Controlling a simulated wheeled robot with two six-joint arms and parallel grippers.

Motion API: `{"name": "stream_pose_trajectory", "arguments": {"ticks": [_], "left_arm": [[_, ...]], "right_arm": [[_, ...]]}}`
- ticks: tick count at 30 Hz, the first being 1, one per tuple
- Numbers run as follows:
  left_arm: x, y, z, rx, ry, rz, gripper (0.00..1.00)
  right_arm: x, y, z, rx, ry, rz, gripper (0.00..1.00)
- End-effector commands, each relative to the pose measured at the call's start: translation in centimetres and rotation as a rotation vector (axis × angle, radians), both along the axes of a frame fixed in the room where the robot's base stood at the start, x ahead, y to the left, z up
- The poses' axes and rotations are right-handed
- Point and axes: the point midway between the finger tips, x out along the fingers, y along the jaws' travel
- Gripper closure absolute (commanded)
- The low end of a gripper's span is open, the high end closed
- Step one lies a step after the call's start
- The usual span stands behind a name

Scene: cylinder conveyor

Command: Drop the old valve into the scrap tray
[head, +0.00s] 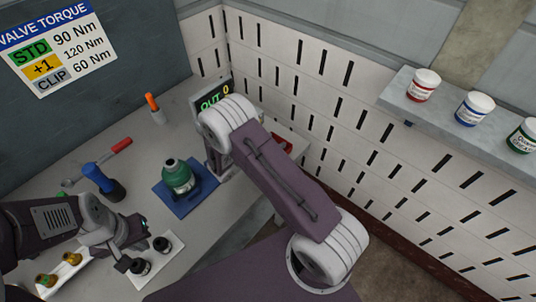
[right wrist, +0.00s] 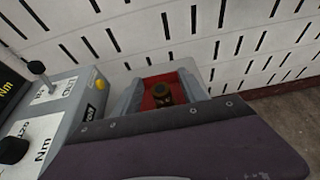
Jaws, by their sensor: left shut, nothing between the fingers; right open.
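The old valve (right wrist: 163,97), a dark brassy piece, sits in the red scrap tray (right wrist: 149,80) in the right wrist view. The tray's red edge (head: 287,144) shows behind my right arm in the head view. My right gripper (right wrist: 161,90) is open around the line of sight to the valve, with no grip on it visible; the arm hides it in the head view. My left gripper (head: 140,245) is shut and empty over the bench, beside a white plate (head: 147,274) with black knobs.
A green-bodied valve (head: 177,177) stands on a blue fixture (head: 182,208). A white holder (head: 60,281) carries brassy pieces at the front left. A blue-topped tool (head: 100,178), a red-handled tool (head: 121,145) and an orange marker (head: 151,102) are farther back. A slatted wall bounds the right side.

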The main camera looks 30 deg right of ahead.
Motion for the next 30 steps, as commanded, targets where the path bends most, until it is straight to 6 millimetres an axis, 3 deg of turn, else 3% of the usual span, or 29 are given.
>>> {"name": "stream_pose_trajectory", "arguments": {"ticks": [3, 9, 30], "left_arm": [[0.0, 0.0, -0.6, 0.0, 0.0, 0.0, 1.0], [0.0, 0.0, -0.9, 0.0, 0.0, 0.0, 1.0], [0.0, 0.0, -0.8, 0.0, 0.0, 0.0, 1.0]], "right_arm": [[-0.9, 2.6, 0.9, 0.001, -0.002, 0.006, 0.5], [-2.0, 5.2, 2.2, 0.0, -0.001, 0.003, 0.5], [-2.3, 5.5, 2.5, 0.001, 0.0, -0.002, 0.5]]}}
